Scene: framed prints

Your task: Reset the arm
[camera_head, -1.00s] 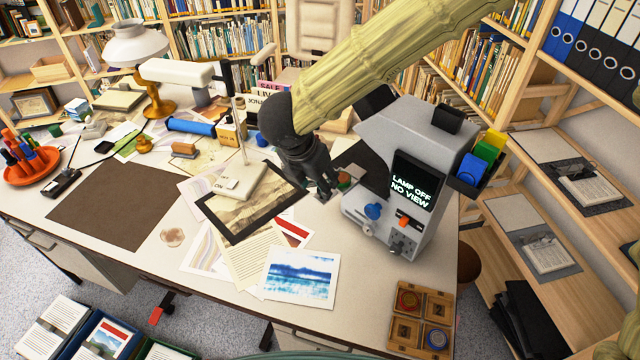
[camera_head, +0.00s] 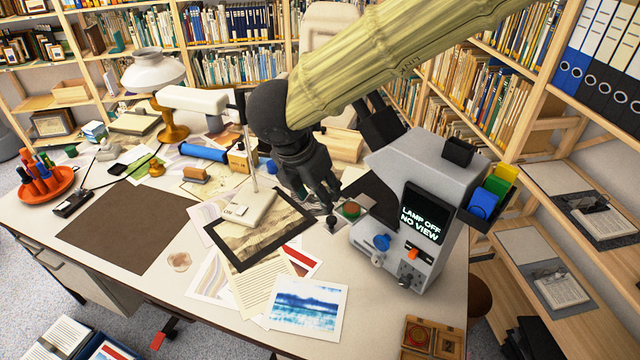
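My gripper (camera_head: 328,203) is black and hangs at the end of my yellow-green arm, above the desk between the framed print and the grey machine. Its fingers point down and are small in the picture, so I cannot tell whether they are apart or closed. No object is clearly seen between them. A dark-framed print (camera_head: 262,228) lies to the left, with a white stand (camera_head: 250,207) resting on it. The grey machine (camera_head: 422,185) to the right has a screen reading "LAMP OFF NO VIEW".
A brown mat (camera_head: 125,222), an orange pen tray (camera_head: 46,184) and a white lamp (camera_head: 153,70) are on the left. Loose papers and a blue watercolour (camera_head: 305,306) lie in front. A wooden box (camera_head: 432,338) sits at the front right. Bookshelves surround the desk.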

